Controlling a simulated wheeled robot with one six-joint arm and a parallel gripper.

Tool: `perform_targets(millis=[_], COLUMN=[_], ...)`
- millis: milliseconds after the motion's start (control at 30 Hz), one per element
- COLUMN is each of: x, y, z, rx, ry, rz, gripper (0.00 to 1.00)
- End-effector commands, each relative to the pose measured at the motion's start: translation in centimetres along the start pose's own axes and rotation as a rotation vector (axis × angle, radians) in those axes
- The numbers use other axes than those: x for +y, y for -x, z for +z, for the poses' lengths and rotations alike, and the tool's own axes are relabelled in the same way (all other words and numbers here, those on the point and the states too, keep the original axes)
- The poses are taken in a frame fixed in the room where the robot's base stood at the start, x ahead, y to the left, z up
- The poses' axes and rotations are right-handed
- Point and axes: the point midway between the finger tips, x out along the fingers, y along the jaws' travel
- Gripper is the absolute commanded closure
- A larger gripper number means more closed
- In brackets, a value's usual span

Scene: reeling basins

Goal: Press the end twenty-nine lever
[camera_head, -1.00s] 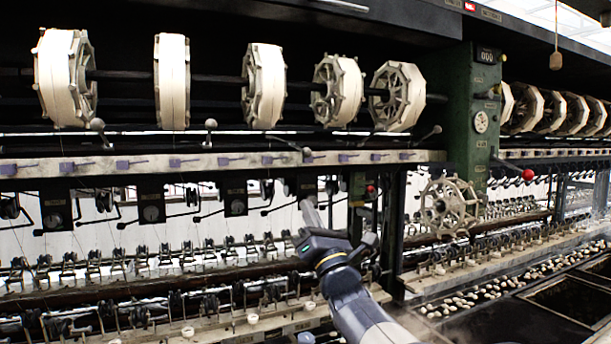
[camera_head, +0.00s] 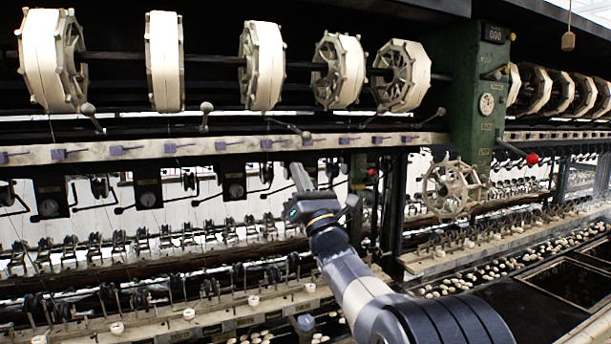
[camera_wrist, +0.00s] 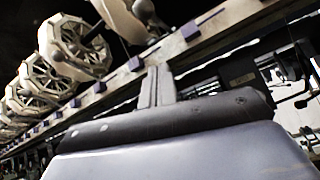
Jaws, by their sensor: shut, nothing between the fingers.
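A row of grey knob-ended levers, among them one at the left centre (camera_head: 205,108), stands along the pale rail (camera_head: 225,144) under the reels. Thin black levers (camera_head: 130,209) stick out below the rail beside dark boxes with round dials. I cannot read any end numbers, so I cannot tell which lever is twenty-nine. My gripper (camera_head: 297,174) is shut and empty, pointing up in front of the machine just below the rail. In the wrist view its closed fingers (camera_wrist: 157,86) point toward the rail's underside. I cannot see them touching any lever.
Large white reels (camera_head: 264,66) hang above the rail. A green post (camera_head: 478,110) with a gauge and a red-knobbed lever (camera_head: 532,159) stands at the right. A small spoked wheel (camera_head: 450,188) sits below it. Rows of thread guides and basins lie below my arm.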

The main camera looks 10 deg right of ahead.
Motion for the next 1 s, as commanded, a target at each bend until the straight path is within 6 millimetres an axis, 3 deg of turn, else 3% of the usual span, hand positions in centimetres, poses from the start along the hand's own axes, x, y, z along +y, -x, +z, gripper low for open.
perform_targets(millis=[33, 267, 533, 1000], x=[0.1, 0.1, 0.0, 0.0], y=[-1.5, -5.6, -4.2, -3.7], z=[0.3, 0.3, 3.4, 3.8], rx=[0.001, 0.000, 0.000, 0.001], ry=[-0.001, -0.002, 0.000, -0.001], rz=[0.000, 0.000, -0.001, -0.001], gripper=[1.00, 1.00, 1.00, 1.00])
